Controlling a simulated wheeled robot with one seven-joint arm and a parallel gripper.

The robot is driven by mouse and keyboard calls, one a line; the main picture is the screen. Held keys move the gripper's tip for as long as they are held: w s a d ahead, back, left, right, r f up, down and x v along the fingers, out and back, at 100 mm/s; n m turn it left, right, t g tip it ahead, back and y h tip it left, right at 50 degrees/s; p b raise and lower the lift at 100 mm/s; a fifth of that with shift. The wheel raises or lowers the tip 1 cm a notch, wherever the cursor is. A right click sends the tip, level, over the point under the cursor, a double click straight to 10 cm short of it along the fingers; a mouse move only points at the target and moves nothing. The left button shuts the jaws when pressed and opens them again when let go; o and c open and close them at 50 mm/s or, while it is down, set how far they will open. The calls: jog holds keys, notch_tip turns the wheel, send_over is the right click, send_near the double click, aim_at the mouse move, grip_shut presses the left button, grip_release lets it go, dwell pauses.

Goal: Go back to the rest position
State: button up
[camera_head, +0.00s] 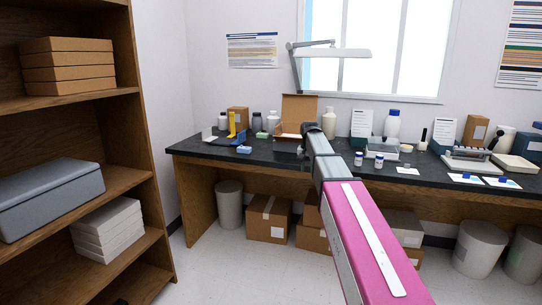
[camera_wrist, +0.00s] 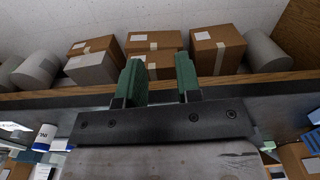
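My gripper (camera_wrist: 159,70) shows in the wrist view with its two green-padded fingers apart and nothing between them. In the head view my pink and grey arm reaches forward from the lower right, and its end is by the front of the dark-topped workbench (camera_head: 210,149). The fingers are hard to make out there, because the arm hides much of that spot. An open cardboard box (camera_head: 299,107) stands on the bench just behind the end of my arm.
A wooden shelf (camera_head: 145,140) with boxes stands at the left. Bottles, a yellow item (camera_head: 231,124) and a lamp (camera_head: 333,53) are on the bench. Cartons (camera_head: 268,220) and bins (camera_head: 229,204) sit beneath it. The floor (camera_head: 225,270) between shelf and bench is clear.

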jog(key=s+d+f+n, duration=0.2)
jog(key=s+f, duration=2.5)
jog(key=s, duration=0.4)
jog(key=shift+s+d+f+n, duration=0.2)
jog(key=shift+d+f+n, duration=0.05)
jog(key=shift+d+n, duration=0.1)
